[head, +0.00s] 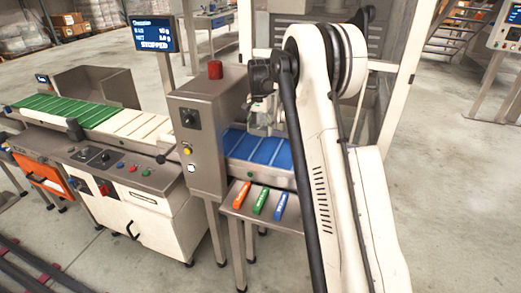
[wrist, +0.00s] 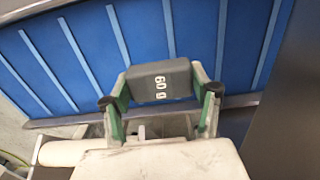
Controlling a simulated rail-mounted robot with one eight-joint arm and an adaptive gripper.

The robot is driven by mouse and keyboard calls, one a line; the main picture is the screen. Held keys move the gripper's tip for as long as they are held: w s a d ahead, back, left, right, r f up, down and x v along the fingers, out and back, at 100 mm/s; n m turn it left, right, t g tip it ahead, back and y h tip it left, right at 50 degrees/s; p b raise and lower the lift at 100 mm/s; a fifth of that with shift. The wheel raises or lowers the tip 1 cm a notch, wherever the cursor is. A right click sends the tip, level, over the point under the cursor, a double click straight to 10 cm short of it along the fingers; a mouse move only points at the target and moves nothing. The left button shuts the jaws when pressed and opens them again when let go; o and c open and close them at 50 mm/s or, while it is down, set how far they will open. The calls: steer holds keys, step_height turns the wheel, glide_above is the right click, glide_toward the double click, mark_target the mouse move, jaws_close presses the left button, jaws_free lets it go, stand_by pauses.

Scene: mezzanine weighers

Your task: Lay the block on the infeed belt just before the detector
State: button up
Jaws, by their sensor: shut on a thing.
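The block (wrist: 160,80) is a dark grey bar marked "60 g" in white. My gripper (wrist: 161,92) is shut on it, with a green-padded finger at each end, in the wrist view. The infeed belt (wrist: 193,28) is blue with lighter cross strips and lies beyond and beneath the block; I cannot tell whether they touch. In the head view, my gripper (head: 263,120) is over the blue belt (head: 262,149), right of the detector (head: 207,130), a grey metal housing with a red lamp. The block is hard to make out there.
A shelf below the belt holds orange (head: 241,193), green (head: 260,200) and blue (head: 280,206) bars. A white-and-green belt (head: 90,112) runs left of the detector. A screen (head: 153,34) reads "STOPPED". A dark panel (wrist: 280,110) fills the wrist view's right side.

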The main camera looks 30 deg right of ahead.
mark_target(260, 152)
step_height(260, 152, down, 9)
steer(key=shift+r+b, duration=0.1)
steer(key=shift+b, duration=0.4)
steer(key=shift+f, duration=0.3)
steer(key=o, duration=1.2)
steer(key=shift+r, duration=0.1)
steer(key=shift+c, duration=0.2)
